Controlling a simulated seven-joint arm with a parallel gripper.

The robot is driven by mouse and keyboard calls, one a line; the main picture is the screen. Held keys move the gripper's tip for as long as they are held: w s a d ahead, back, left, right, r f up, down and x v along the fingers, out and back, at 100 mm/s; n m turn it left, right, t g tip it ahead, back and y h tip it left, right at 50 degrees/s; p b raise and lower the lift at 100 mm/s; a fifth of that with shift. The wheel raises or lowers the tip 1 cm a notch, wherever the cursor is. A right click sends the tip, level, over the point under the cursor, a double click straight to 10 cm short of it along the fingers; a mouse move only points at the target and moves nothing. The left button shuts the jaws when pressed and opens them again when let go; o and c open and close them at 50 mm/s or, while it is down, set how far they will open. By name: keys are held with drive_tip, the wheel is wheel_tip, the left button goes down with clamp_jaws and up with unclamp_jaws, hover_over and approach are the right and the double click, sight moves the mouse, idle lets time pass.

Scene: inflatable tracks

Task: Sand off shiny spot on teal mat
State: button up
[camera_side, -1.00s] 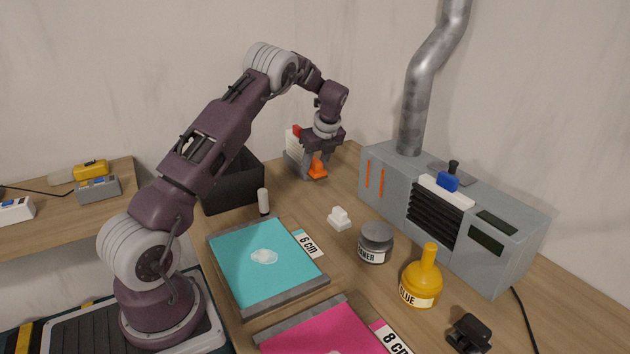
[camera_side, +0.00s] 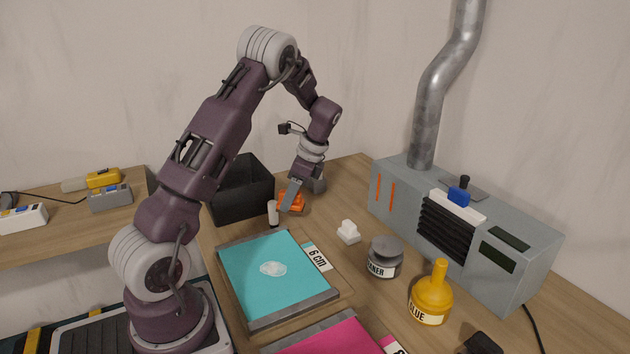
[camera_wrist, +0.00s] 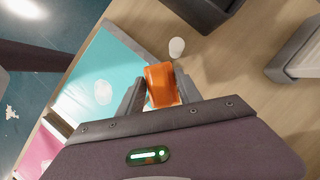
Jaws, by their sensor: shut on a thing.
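The teal mat (camera_side: 255,285) lies on the table in a frame with grey end bars, labelled 6 cm. A pale shiny spot (camera_side: 273,269) is near its middle; the wrist view also shows the mat (camera_wrist: 118,62) and the spot (camera_wrist: 103,92). My gripper (camera_side: 291,199) is shut on an orange tool (camera_wrist: 159,85), which sits between the two fingers. The tool also shows in the side view (camera_side: 296,203), partly hidden by a finger. My gripper is beyond the mat's far edge, apart from the spot. The tool's lower face is hidden.
A white-and-dark cylinder (camera_side: 273,213) stands between gripper and mat. A black bin (camera_side: 240,195) is to its left. A small white block (camera_side: 348,232), grey jar (camera_side: 385,258) and yellow glue bottle (camera_side: 431,294) stand right of the mat. A pink mat (camera_side: 330,340) lies in front.

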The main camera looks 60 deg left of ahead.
sight(260, 260)
drive_tip(key=s+d+n+g+h, duration=0.1)
drive_tip(key=s+d+n+h, duration=0.2)
drive_tip(key=s+d+n, duration=0.65)
drive_tip(key=shift+m, duration=0.85)
drive_tip(key=shift+s+a+f, duration=0.2)
drive_tip(key=shift+a+f, duration=0.2)
drive_tip(key=shift+f, duration=0.7)
drive_tip(key=shift+s+a+f, duration=0.15)
drive_tip(key=shift+a+f, duration=0.3)
drive_tip(key=shift+f, duration=0.7)
drive_tip(key=shift+s+a+f, duration=0.2)
drive_tip(key=shift+a+f, duration=0.2)
drive_tip(key=shift+f, duration=0.7)
drive_tip(key=shift+w+d+f, duration=0.1)
drive_tip(key=shift+d+f, duration=0.1)
drive_tip(key=shift+c, duration=0.6)
drive_tip(key=shift+d+f, duration=0.1)
drive_tip(key=shift+d, duration=3.45)
drive_tip(key=shift+a, duration=3.85)
drive_tip(key=shift+w+d, duration=0.15)
drive_tip(key=shift+d, duration=3.75)
drive_tip(key=shift+a, duration=3.9)
wheel_tip(260, 260, up, 8)
